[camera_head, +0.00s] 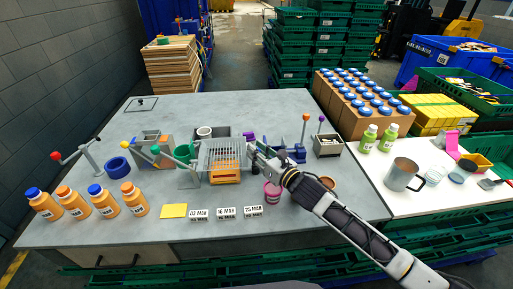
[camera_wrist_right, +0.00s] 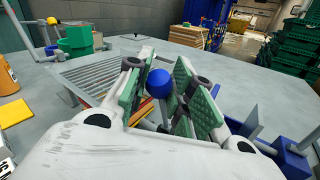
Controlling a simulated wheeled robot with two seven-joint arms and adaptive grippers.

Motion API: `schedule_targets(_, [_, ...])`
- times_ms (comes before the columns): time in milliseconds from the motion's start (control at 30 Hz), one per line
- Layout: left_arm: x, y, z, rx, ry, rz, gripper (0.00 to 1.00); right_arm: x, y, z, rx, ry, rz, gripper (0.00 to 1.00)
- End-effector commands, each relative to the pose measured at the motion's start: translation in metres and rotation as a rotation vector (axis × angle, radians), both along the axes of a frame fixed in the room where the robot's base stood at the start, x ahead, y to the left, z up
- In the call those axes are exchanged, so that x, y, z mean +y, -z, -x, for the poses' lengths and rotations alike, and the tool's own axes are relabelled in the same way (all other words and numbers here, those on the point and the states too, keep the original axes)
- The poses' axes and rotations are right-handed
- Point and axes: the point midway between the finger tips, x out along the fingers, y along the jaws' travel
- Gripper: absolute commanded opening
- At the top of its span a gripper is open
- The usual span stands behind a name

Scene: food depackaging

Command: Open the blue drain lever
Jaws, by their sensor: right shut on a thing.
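The blue drain lever shows as a round blue knob (camera_wrist_right: 158,84) in the right wrist view, between the green-padded fingers of my right gripper (camera_wrist_right: 168,90). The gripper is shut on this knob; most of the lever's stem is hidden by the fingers. In the head view my right gripper (camera_head: 256,152) is at the right edge of the wire drain rack (camera_head: 220,153), and the knob is hidden there. The rack, also seen in the right wrist view (camera_wrist_right: 92,72), stands above an orange tray (camera_head: 225,175). My left gripper is not in view.
A pink cup (camera_head: 272,196) stands just below my right wrist. A blue clamp device (camera_head: 293,154) is close on the right. Green container (camera_head: 184,153) and levers with coloured knobs stand left of the rack.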

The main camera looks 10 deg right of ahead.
Motion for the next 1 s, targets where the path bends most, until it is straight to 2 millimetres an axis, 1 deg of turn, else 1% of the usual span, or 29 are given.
schedule_targets(33, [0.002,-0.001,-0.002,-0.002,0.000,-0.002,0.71,0.003,0.006,0.005,0.012,-0.006,-0.004,0.00])
schedule_targets(200, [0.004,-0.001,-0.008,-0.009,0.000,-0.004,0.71,0.003,0.009,0.011,0.014,-0.008,-0.005,0.00])
schedule_targets(533, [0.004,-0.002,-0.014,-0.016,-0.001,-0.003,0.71,0.004,0.010,0.012,0.018,-0.009,-0.008,0.00])
schedule_targets(567, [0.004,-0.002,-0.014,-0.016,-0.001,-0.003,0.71,0.004,0.010,0.012,0.018,-0.009,-0.008,0.26])
schedule_targets(700, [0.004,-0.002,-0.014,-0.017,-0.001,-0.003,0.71,0.003,0.010,0.012,0.015,-0.007,-0.006,0.44])
schedule_targets(733, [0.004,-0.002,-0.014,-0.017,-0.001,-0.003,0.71,0.003,0.009,0.011,0.015,-0.007,-0.006,0.46])
schedule_targets(1000, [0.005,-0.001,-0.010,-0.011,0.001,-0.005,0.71,0.002,0.007,0.010,0.008,-0.004,-0.003,0.46])
